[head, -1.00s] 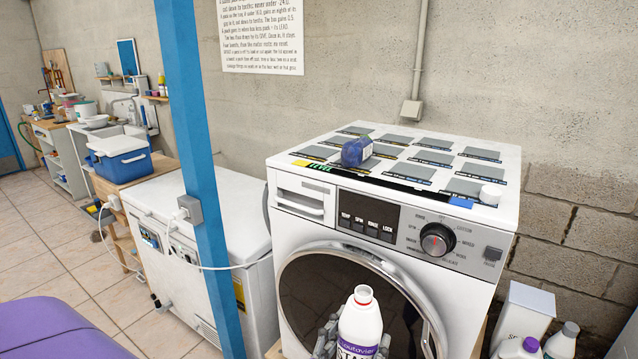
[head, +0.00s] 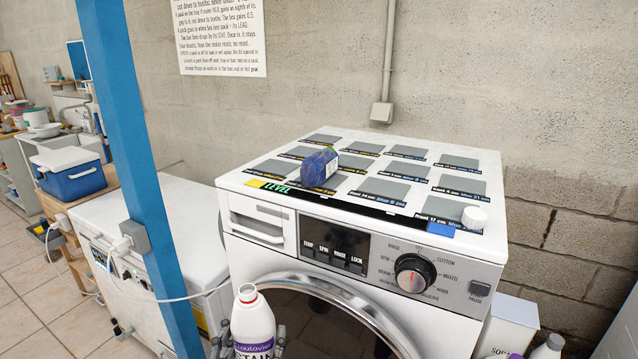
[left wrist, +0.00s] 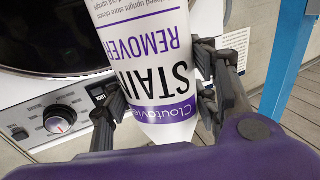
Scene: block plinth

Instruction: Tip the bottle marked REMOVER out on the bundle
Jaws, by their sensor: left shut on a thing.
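The white bottle with a purple label (head: 252,324) stands roughly upright in front of the washing machine, its red-rimmed mouth open with no cap on. In the left wrist view the bottle (left wrist: 150,70) reads STAIN REMOVER. My left gripper (left wrist: 158,95) is shut around it; its fingers (head: 248,340) also show at the bottom of the head view. The blue-purple bundle (head: 319,167) sits on one of the grey pads at the front left of the washing machine's top, up and to the right of the bottle. My right gripper is not in view.
The washing machine (head: 300,215) has several grey pads on top. A white cap (head: 474,216) lies at its front right corner. A blue post (head: 125,150) stands to the left, before a white chest (head: 180,215). More bottles (head: 548,346) stand low at the right.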

